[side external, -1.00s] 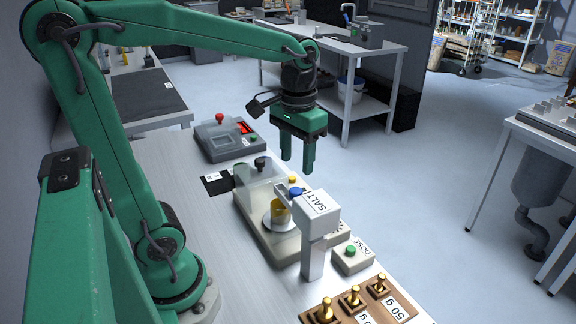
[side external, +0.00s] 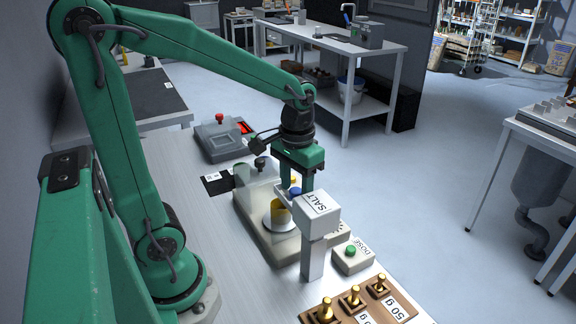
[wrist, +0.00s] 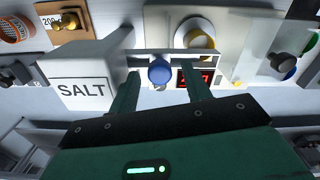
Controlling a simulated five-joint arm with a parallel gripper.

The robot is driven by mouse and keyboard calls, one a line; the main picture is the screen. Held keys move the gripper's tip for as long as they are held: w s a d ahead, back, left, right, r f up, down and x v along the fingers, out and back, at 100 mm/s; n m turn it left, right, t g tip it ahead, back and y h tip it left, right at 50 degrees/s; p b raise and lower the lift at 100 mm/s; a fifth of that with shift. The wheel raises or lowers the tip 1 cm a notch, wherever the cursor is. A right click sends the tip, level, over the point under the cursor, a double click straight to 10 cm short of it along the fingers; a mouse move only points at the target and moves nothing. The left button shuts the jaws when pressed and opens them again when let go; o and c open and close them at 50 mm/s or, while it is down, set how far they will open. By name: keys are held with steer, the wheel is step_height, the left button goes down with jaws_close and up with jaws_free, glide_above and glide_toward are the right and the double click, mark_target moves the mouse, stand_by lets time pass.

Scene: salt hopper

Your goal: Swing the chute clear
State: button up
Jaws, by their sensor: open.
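The white SALT hopper (side external: 318,208) stands on a post beside the balance. Its short pale chute (side external: 282,188) sticks out toward the yellow cup (side external: 279,214). A blue knob (side external: 295,191) sits on the chute; it also shows in the wrist view (wrist: 160,71). My gripper (side external: 296,184) is open and points down at the knob. In the wrist view my gripper (wrist: 162,80) has one finger on each side of the knob, with gaps between. Whether the fingertips reach down to knob height is hard to tell. The cup rests on the balance's round pan (side external: 270,222).
The balance (side external: 262,242) has clear shield walls and a dark knob (side external: 261,163). A DOSE box with a green button (side external: 351,251) stands right of the post. Brass weights in a wooden block (side external: 340,306) are at the front. A grey console (side external: 220,140) is behind.

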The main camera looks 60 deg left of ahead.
jaws_close()
steer(key=shift+s, duration=0.1)
steer(key=shift+s+d+r+n, duration=0.15)
steer(key=shift+s+n, duration=0.45)
steer(key=shift+n, duration=0.4)
steer(key=shift+s+d+f+n, duration=0.1)
steer(key=shift+s+d+n, duration=0.1)
steer(key=shift+s+n, duration=0.65)
steer(key=shift+s+d+r+n, duration=0.15)
steer(key=shift+s+n, duration=0.25)
steer(key=shift+n, duration=0.75)
steer(key=shift+f, duration=0.1)
jaws_free()
steer(key=shift+w+f+m, duration=0.1)
steer(key=shift+m, duration=0.2)
